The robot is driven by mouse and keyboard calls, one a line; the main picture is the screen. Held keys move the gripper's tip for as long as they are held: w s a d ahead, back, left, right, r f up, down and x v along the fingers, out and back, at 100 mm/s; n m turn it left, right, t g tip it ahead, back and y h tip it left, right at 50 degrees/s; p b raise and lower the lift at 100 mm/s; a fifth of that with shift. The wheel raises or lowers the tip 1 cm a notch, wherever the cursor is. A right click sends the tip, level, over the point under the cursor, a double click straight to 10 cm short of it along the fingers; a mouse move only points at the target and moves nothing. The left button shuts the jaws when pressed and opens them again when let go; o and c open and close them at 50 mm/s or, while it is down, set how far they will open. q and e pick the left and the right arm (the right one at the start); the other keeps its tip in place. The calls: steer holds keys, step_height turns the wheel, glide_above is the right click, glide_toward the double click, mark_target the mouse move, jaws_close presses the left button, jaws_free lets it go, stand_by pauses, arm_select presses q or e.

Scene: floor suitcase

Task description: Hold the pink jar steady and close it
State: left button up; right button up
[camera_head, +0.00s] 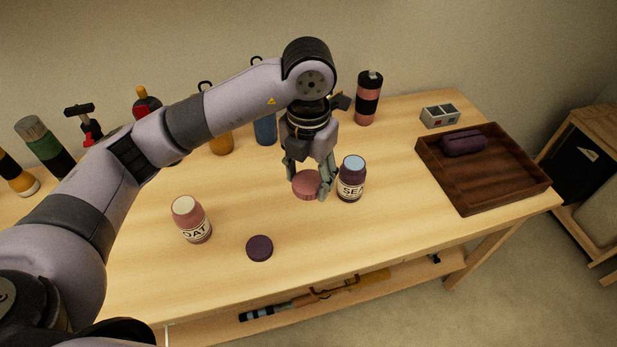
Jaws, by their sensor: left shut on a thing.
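The pink jar (191,220) stands upright on the table at the left, with a label reading "OAT" and a pale top with no lid on it. My left gripper (309,183) points down near the table's middle, shut on a round pink lid (306,186). I cannot tell if the lid touches the table. The gripper is well to the right of the pink jar and close beside a purple jar (351,180) labelled "SEA", which has a pale blue top. A purple lid (259,248) lies flat near the front edge. My right gripper is not in view.
A dark wooden tray (480,200) at the right holds a purple case (463,143). A small grey box (440,116) is behind it. A pink and black bottle (369,98) and several other bottles and tools line the back. The tabletop between the pink jar and the gripper is clear.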

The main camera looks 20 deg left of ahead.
arm_select(q)
steer(key=m, duration=0.4)
steer(key=shift+s+a+f, duration=0.2)
steer(key=shift+s+a, duration=0.2)
steer(key=m, duration=0.3)
steer(key=s+a+m, duration=0.1)
steer(key=m, duration=0.1)
steer(key=shift+f, duration=0.2)
steer(key=s+a+f+m, duration=0.1)
steer(key=s+a+m, duration=0.1)
steer(key=m, duration=1)
steer(key=s+a+m, duration=0.1)
steer(key=s+m, duration=0.3)
steer(key=m, duration=0.8)
steer(key=shift+s+a+f+m, duration=0.3)
steer(key=shift+a+f+m, duration=0.05)
steer(key=shift+a+m, duration=0.05)
